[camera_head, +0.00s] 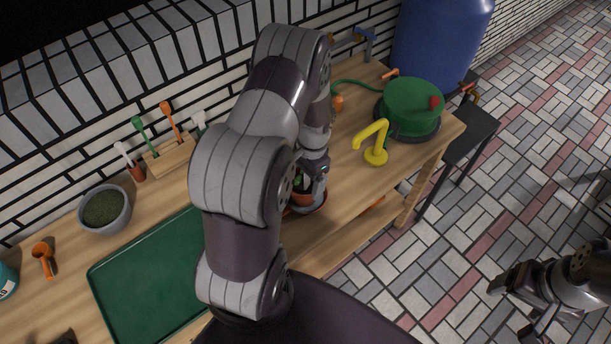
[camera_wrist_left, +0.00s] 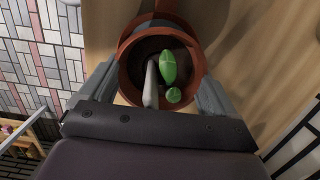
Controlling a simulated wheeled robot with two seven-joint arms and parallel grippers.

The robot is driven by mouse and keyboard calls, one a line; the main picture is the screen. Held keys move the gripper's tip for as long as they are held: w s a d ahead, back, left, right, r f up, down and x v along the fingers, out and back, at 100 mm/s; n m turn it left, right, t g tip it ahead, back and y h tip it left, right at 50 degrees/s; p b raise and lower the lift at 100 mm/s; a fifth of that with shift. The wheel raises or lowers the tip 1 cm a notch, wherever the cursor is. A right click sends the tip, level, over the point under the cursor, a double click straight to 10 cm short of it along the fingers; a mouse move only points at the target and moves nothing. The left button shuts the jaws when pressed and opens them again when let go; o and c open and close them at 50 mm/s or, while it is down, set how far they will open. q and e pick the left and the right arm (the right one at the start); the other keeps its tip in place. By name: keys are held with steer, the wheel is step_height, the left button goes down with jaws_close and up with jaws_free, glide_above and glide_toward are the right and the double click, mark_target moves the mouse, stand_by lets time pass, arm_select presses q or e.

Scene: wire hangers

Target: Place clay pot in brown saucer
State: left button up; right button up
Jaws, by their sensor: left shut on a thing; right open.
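The clay pot (camera_wrist_left: 133,93) is reddish-brown, with dark soil, a green plant and a pale stick-like thing inside. My left gripper (camera_wrist_left: 156,86) is shut on it, one finger on each side. In the head view the pot (camera_head: 301,198) shows partly behind my left arm, low over the front part of the wooden bench. A reddish-brown curved rim (camera_wrist_left: 160,22) shows just beyond the pot in the left wrist view, likely the brown saucer. I cannot tell whether the pot touches it. My right gripper (camera_head: 518,303) is open and empty over the tiled floor.
A green tray (camera_head: 150,280), a grey bowl of soil (camera_head: 105,209) and a wooden tool holder (camera_head: 170,157) are on the bench's left side. A yellow pump-like thing (camera_head: 375,145) and a green round container (camera_head: 411,106) stand right. A blue barrel (camera_head: 440,45) is behind.

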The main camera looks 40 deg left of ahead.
mark_target(312, 182)
arm_select(q)
steer(key=o, duration=1.6)
step_height(312, 182, up, 12)
steer(key=w+b, duration=0.1)
steer(key=w, duration=0.1)
steer(key=s+d+r+n+t, duration=0.1)
steer(key=s+d, duration=0.2)
steer(key=d, duration=0.1)
steer(key=s+d+r+n+t, duration=0.1)
steer(key=s+d, duration=0.2)
steer(key=d, duration=0.1)
steer(key=s+d+r+n+t, duration=0.1)
steer(key=s+d, duration=0.2)
steer(key=d, duration=0.1)
steer(key=shift+s+d+r, duration=0.25)
steer(key=shift+d+r, duration=0.05)
steer(key=shift+r, duration=0.1)
